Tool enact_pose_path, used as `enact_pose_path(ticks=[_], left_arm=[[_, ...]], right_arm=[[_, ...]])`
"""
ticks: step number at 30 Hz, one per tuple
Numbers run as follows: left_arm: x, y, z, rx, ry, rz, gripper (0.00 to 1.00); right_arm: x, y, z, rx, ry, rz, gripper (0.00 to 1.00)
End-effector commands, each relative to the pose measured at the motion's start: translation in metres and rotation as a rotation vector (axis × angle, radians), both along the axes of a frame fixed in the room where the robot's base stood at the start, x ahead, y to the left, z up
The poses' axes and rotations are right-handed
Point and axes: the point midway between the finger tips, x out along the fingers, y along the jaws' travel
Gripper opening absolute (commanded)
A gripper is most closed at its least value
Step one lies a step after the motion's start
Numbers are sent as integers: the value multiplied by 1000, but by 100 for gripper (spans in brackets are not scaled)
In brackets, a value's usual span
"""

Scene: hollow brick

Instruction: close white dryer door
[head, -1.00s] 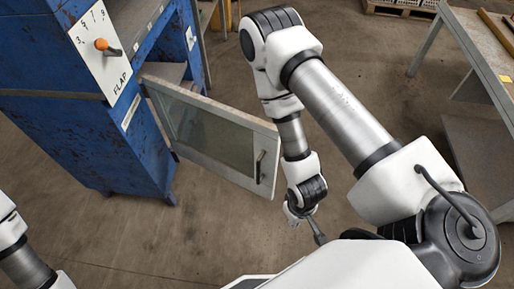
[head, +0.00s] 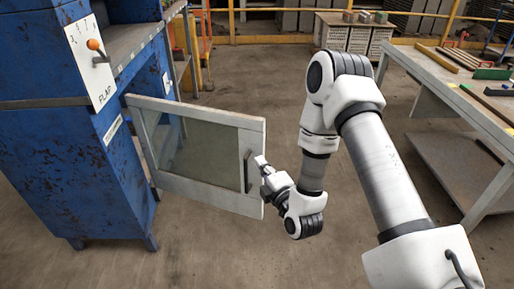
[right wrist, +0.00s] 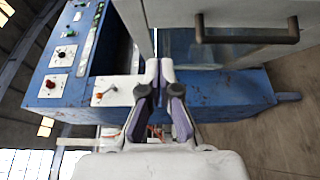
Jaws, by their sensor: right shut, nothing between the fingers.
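The white dryer door (head: 204,188) stands open, swung out from the blue dryer (head: 75,140). It has a pale frame, a glass pane (head: 203,147) and a dark bar handle (head: 247,171) near its free edge. My right gripper (head: 260,162) is shut and empty at the free edge, close beside the handle; I cannot tell whether it touches the door. In the right wrist view, the shut fingers (right wrist: 166,76) point at the dryer, with the door frame (right wrist: 215,12) and handle (right wrist: 247,38) above right. My left gripper is out of view.
A panel with an orange knob (head: 93,45) marked FLAP is on the dryer's side. A workbench (head: 455,85) with tools stands at right. The floor (head: 200,255) before the door is clear.

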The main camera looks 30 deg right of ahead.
Motion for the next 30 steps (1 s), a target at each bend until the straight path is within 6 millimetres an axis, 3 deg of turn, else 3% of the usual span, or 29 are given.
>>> enact_pose_path(ticks=[8, 12, 18, 30], left_arm=[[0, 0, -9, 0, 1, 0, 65], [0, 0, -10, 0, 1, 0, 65], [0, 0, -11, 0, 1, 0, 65], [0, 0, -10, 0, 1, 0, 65]], right_arm=[[61, -9, -1, 0, -2, 1, 0], [76, -30, 0, 3, 0, -3, 0], [85, -41, -1, 3, 2, 0, 0], [86, -44, -1, 4, 4, 2, 0]])
